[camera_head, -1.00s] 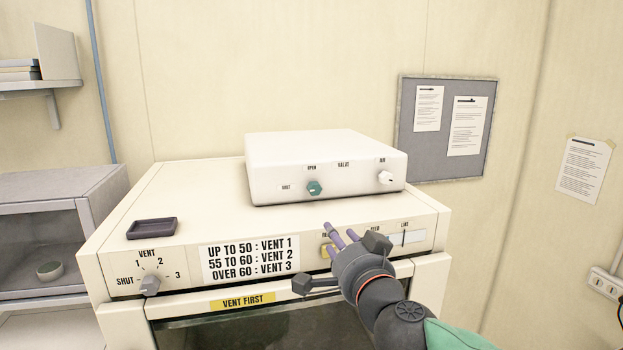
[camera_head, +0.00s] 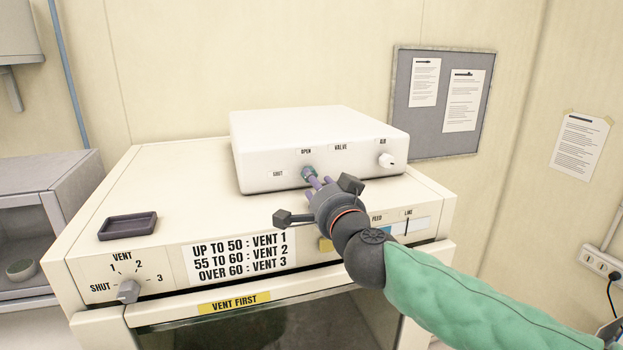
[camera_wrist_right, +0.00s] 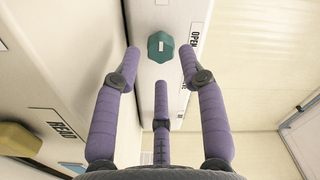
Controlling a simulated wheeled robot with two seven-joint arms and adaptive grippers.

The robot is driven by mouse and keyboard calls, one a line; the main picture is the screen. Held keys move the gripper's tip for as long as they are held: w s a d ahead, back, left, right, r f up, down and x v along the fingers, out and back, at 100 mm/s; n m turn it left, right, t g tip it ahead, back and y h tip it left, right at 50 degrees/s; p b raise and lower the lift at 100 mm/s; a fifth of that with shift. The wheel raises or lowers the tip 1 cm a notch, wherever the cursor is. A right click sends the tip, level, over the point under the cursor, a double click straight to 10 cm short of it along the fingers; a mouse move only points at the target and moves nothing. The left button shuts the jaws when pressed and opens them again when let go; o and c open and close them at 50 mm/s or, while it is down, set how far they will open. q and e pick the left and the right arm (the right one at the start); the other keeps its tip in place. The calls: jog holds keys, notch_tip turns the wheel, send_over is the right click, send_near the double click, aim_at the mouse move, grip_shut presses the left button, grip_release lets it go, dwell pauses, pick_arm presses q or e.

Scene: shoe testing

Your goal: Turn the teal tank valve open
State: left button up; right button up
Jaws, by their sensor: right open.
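The teal tank valve (camera_head: 309,171) is a small knob on the front of the white box, below the OPEN label. In the right wrist view the teal knob (camera_wrist_right: 161,47) is a faceted shape with a pale mark on its face. My right gripper (camera_head: 319,183) points at the knob from the front right and partly covers it in the head view. In the wrist view its purple fingers (camera_wrist_right: 160,75) are spread, with the knob just beyond and between their tips. I cannot tell whether any finger touches it. My left gripper is not in view.
The white box (camera_head: 310,125) stands on a cream cabinet (camera_head: 180,190) with a VENT dial (camera_head: 129,291). A dark tray (camera_head: 127,226) lies at the left. A yellow part (camera_wrist_right: 20,139) is near the READ label.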

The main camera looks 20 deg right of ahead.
jog(key=shift+w, duration=1.9)
jog(key=shift+w+a, duration=0.1)
jog(key=shift+w, duration=0.05)
grip_shut()
